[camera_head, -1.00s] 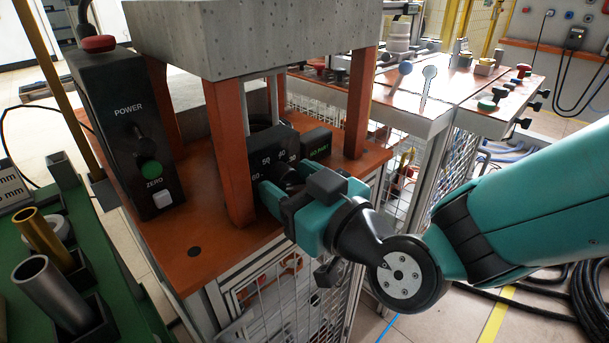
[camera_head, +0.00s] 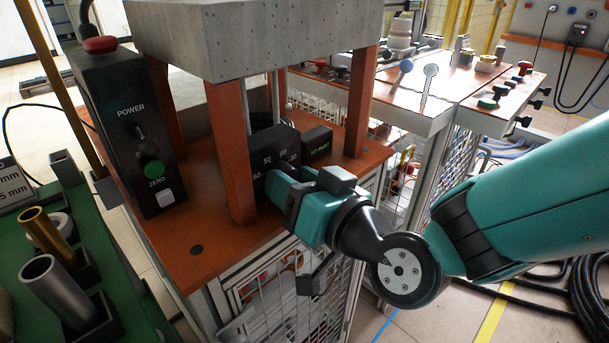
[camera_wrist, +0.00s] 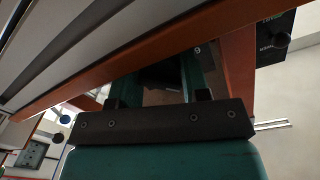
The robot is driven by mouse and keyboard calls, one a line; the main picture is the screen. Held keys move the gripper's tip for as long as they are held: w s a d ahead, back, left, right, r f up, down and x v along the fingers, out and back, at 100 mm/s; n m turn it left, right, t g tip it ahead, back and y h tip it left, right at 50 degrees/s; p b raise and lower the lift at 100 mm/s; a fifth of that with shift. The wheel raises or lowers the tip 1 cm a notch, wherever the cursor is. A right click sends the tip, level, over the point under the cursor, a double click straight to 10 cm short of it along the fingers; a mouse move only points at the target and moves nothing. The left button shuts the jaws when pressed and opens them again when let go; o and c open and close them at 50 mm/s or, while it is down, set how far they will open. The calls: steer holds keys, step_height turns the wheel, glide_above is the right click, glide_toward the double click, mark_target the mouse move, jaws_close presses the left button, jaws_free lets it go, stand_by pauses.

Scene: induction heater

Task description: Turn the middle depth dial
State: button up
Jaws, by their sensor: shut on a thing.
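The depth dial's black box (camera_head: 258,158), with pale numbers around its face, stands on the orange top under the grey block. My gripper (camera_head: 280,184) reaches in from the right, at the front of this box, and is shut on the dial. The gripper and its fingers hide the dial knob in the head view. In the wrist view, my fingers (camera_wrist: 165,85) reach toward a dark shape between them, and a piece of a number shows beside them. The dial's pointer position cannot be read.
Orange posts (camera_head: 231,150) stand left and right of the dial. A black POWER box (camera_head: 125,130) with a green button stands at left. A green tray with metal tubes (camera_head: 60,285) is at lower left.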

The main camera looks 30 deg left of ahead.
steer(key=o, duration=0.9)
steer(key=shift+s, duration=0.1)
steer(key=shift+d+f+b, duration=0.1)
steer(key=shift+d+b, duration=0.2)
steer(key=shift+d, duration=0.05)
steer(key=shift+b+v, duration=7.45)
steer(key=shift+v, duration=0.95)
